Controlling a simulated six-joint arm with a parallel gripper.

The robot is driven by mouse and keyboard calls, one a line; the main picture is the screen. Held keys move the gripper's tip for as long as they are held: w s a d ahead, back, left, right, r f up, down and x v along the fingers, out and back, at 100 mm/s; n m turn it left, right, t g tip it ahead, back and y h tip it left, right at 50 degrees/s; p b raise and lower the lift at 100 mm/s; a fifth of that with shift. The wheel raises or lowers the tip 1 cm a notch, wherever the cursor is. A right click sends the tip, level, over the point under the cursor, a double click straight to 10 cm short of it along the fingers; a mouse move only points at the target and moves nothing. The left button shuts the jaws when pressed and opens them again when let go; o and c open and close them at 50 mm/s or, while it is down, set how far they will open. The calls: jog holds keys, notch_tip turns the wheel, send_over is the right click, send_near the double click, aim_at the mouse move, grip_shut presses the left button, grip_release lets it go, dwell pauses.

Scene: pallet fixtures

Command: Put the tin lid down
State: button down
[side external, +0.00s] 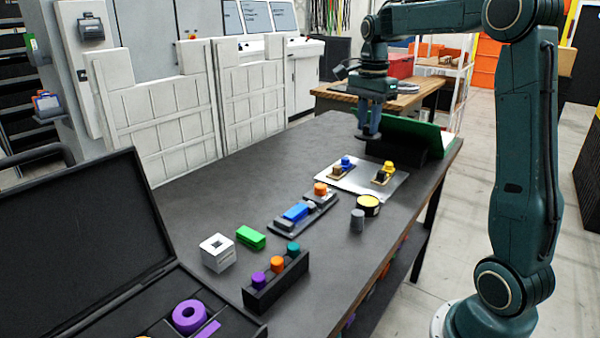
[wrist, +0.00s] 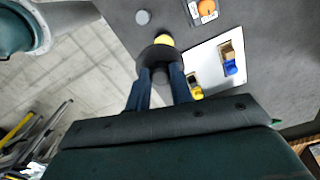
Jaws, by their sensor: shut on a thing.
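My gripper (side external: 369,112) is shut on the tin lid (side external: 368,135), a dark round disc, and holds it above the far part of the dark table (side external: 240,185). In the wrist view the lid (wrist: 158,54) sits between the tips of my gripper (wrist: 160,77). The open tin (side external: 368,206), black with a yellow inside, stands on the table nearer the side camera, apart from the lid. In the wrist view the lid hides part of the tin, and a yellow part of it (wrist: 164,40) shows beyond.
A silver plate (side external: 345,182) with small blue and yellow parts lies beyond the tin. A grey cylinder (side external: 357,221) stands beside the tin. A green-and-black bin (side external: 415,132) is at the far end. A grey fixture (side external: 290,226) and a black rack (side external: 278,291) stand nearer.

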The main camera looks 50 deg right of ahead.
jog(key=s+a+f, duration=0.2)
jog(key=a+f, duration=0.1)
jog(key=a, duration=1.4)
jog(key=shift+a, duration=0.3)
notch_tip(320, 180, down, 16)
jog(key=shift+r, duration=0.15)
jog(key=shift+f, duration=2.15)
jog(key=shift+f, duration=0.15)
jog(key=c, duration=1.2)
grip_release()
jog(key=shift+c, duration=0.2)
